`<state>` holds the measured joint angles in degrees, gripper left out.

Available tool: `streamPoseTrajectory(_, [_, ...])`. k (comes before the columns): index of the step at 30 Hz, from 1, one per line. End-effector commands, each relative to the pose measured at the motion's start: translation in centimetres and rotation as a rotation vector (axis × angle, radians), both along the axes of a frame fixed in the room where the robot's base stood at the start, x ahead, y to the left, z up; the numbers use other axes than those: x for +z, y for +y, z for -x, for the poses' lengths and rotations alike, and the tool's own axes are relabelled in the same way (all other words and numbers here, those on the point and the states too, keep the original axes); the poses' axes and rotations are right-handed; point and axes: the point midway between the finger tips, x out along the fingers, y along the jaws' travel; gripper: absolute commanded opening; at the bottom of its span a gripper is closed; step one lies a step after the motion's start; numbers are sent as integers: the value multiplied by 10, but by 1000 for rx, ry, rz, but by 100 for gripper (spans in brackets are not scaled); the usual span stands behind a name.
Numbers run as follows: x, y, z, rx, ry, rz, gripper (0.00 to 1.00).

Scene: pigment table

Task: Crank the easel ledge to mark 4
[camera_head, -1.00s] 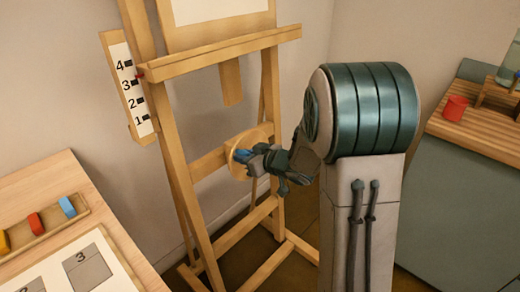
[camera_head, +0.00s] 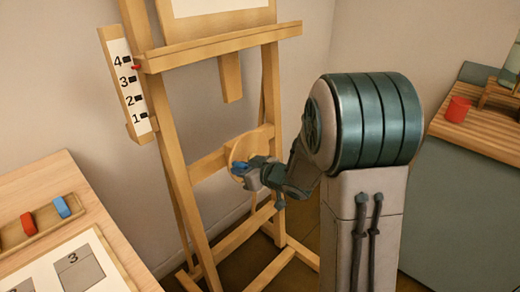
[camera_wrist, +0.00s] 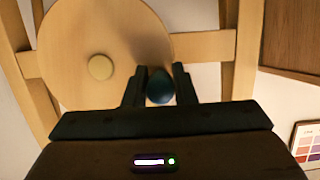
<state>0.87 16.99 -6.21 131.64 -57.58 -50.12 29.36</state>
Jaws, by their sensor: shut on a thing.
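The wooden easel ledge (camera_head: 220,46) runs across the easel. Its red pointer (camera_head: 137,67) is beside the numbered scale (camera_head: 138,100), between marks 3 and 4 and closer to mark 4. The round wooden crank wheel (camera_head: 247,143) sits low on the easel's front. My gripper (camera_head: 240,169) is shut on the blue crank knob, at the wheel's lower part. In the wrist view the dark blue knob (camera_wrist: 160,87) is between my two fingers, and the wheel (camera_wrist: 85,35) with its pale hub is behind and to the left.
A wooden table at the lower left holds a tray (camera_head: 10,238) with red and blue blocks and a numbered sheet (camera_head: 100,262). A counter with a red cup (camera_head: 457,109) stands at the right. The easel's feet spread over the floor below my arm.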

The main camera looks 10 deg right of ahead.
Motion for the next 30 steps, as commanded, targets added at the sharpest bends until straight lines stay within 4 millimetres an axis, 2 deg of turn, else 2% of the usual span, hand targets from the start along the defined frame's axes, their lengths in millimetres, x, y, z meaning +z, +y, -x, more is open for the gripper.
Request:
streamPoseTrajectory(5, [-2,0,-1,-1,-6,-3,6])
streamPoseTrajectory(16, [-35,-5,2,-8,2,0,6])
streamPoseTrajectory(30, [-34,-7,1,-10,-7,-2,6])
